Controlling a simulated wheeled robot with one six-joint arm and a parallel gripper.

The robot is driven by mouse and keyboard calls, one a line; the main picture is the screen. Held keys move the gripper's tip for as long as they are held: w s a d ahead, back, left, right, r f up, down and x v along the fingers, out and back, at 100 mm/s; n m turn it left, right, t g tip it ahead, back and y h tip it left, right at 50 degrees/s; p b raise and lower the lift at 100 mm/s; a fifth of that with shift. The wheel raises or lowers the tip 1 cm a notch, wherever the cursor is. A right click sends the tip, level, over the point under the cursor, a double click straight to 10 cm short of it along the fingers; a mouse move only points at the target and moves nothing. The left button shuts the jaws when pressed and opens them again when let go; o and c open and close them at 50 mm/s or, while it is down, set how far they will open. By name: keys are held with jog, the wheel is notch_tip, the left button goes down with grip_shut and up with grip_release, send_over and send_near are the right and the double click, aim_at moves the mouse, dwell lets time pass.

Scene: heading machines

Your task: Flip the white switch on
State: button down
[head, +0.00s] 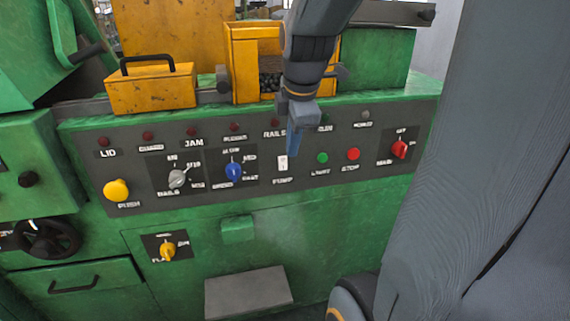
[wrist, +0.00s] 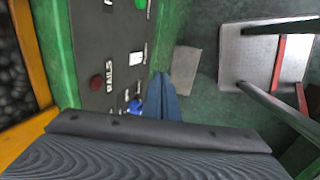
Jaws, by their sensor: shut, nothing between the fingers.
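The white switch (head: 283,163) is a small upright rocker on the dark grey control panel (head: 135,180), above the word PUMP. It sits between the blue knob and the green button. My gripper (head: 292,154) is shut and empty, pointing down in front of the panel, just right of the switch's upper part in the head view. I cannot tell whether it touches the switch. In the wrist view the shut blue fingers (wrist: 160,84) reach out beside the panel, and a small white piece (wrist: 137,59) that may be the switch shows to their left.
Close by on the panel are the blue knob (head: 234,172), green button (head: 322,158), red stop button (head: 353,154) and red knob (head: 399,149). A yellow open box (head: 241,65) stands above the panel. A grey plate (head: 248,292) juts out low in front.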

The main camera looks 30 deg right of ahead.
aim_at(284, 158)
jog(key=x, duration=0.3)
jog(key=w+p+x, duration=0.1)
jog(key=x, duration=0.3)
jog(key=w+p+x, duration=0.1)
jog(key=x, duration=0.3)
jog(key=shift+w+d+r, duration=0.2)
jog(key=shift+d+r, duration=0.1)
jog(key=shift+d, duration=0.05)
jog(key=shift+w+d, duration=0.15)
jog(key=shift+w, duration=0.4)
jog(key=shift+w+f, duration=0.1)
jog(key=shift+w+d+f+p, duration=0.1)
jog(key=shift+w+f+p, duration=0.1)
jog(key=shift+p, duration=0.1)
jog(key=shift+r, duration=0.2)
jog(key=shift+r+p, duration=0.75)
jog(key=shift+p, duration=0.05)
